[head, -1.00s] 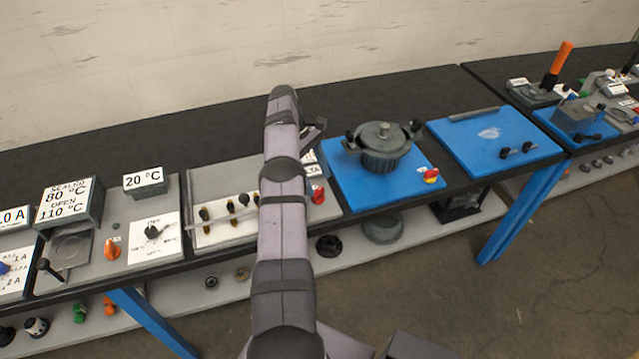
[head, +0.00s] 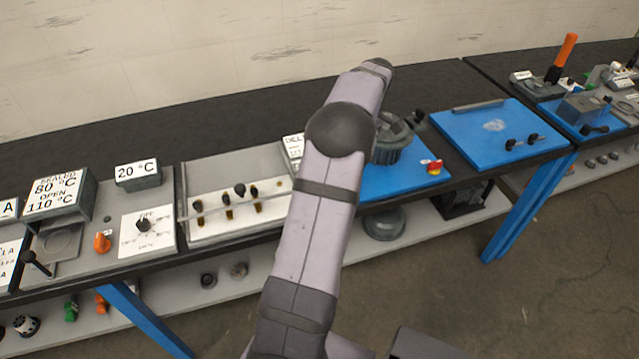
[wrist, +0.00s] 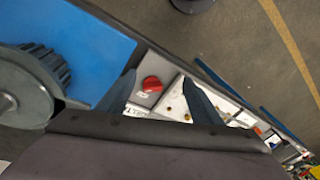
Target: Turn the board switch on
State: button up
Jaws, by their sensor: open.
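A red round knob (wrist: 151,84) sits on a grey panel beside a blue board in the wrist view. My gripper (wrist: 158,77) is open, with one dark finger on each side of the knob in the picture. The fingers hold nothing, and I cannot tell how far above the knob they are. In the head view my arm hides this knob and my gripper. The grey-white board (head: 215,172) with several dark-tipped levers shows left of my arm.
A dark lidded pot (head: 388,150) stands on the blue board (head: 400,184), partly behind my arm; its ribbed side (wrist: 50,70) is close to my gripper in the wrist view. Another blue board (head: 480,140) has a largely clear surface. The black bench behind the boards is clear.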

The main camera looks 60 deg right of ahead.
jog(key=shift+w+d+f+n+t+h+p, duration=0.25)
jog(key=shift+w+f+n+t+p, duration=0.35)
jog(key=shift+w+f, duration=0.95)
jog(key=shift+w+d+f+n+t+h+p, duration=0.35)
jog(key=shift+w+f+n, duration=0.6)
jog(key=shift+f, duration=1.05)
jog(key=shift+w+d+f+n+t+h+p, duration=0.2)
jog(key=shift+w+f+n+p, duration=0.4)
jog(key=shift+w+f, duration=1.05)
jog(key=shift+s+f, duration=0.1)
jog(key=shift+s, duration=0.05)
jog(key=shift+c, duration=0.3)
jog(key=c, duration=0.9)
